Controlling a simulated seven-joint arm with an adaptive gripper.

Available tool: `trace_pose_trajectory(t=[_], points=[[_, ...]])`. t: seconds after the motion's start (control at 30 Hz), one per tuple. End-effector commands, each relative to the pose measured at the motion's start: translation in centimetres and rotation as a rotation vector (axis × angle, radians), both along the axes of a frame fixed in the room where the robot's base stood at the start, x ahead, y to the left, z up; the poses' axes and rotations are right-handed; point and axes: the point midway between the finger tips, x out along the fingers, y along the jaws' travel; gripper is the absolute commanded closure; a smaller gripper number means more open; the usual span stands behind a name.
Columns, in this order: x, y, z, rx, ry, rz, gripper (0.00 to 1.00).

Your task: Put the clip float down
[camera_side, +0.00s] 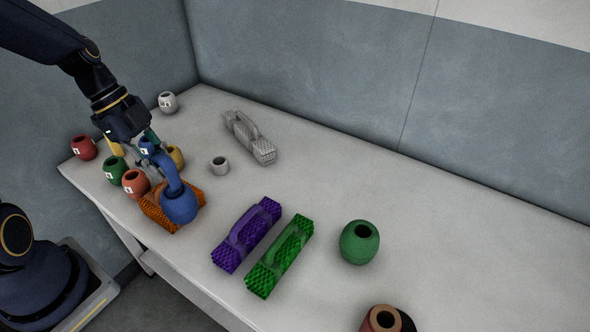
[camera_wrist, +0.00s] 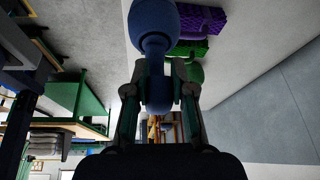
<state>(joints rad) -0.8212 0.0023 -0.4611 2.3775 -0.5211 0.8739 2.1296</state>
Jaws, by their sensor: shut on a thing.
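The clip float is a blue ball (camera_side: 179,206) with a narrower blue neck running up and left from it in the side view. My gripper (camera_side: 153,162) is shut on the neck end, with the ball hanging out to the lower right. In the wrist view the float (camera_wrist: 154,22) points away from my gripper (camera_wrist: 159,88), its neck between the two fingers. In the side view the ball overlaps an orange net bundle (camera_side: 154,213); I cannot tell whether it touches it. Part of the neck and fingers is hard to make out there.
A large green pot (camera_side: 359,250) stands right. The table's back right is clear.

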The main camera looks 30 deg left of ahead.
Motion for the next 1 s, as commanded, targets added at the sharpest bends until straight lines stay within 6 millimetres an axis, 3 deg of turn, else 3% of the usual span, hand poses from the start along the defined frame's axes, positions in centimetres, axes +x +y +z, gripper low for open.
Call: trace_pose_trajectory(t=[0.17,0.37,0.53,0.87,1.0], points=[[2.9,0.3,-1.3,-0.006,0.001,0.008,1.00],[8.4,0.4,-3.8,-0.005,0.001,0.007,1.00],[11.5,0.5,-7.1,-0.004,0.002,0.009,1.00],[14.0,0.6,-10.2,-0.002,0.001,0.009,1.00],[13.9,0.7,-12.4,-0.002,0.001,0.011,1.00]])
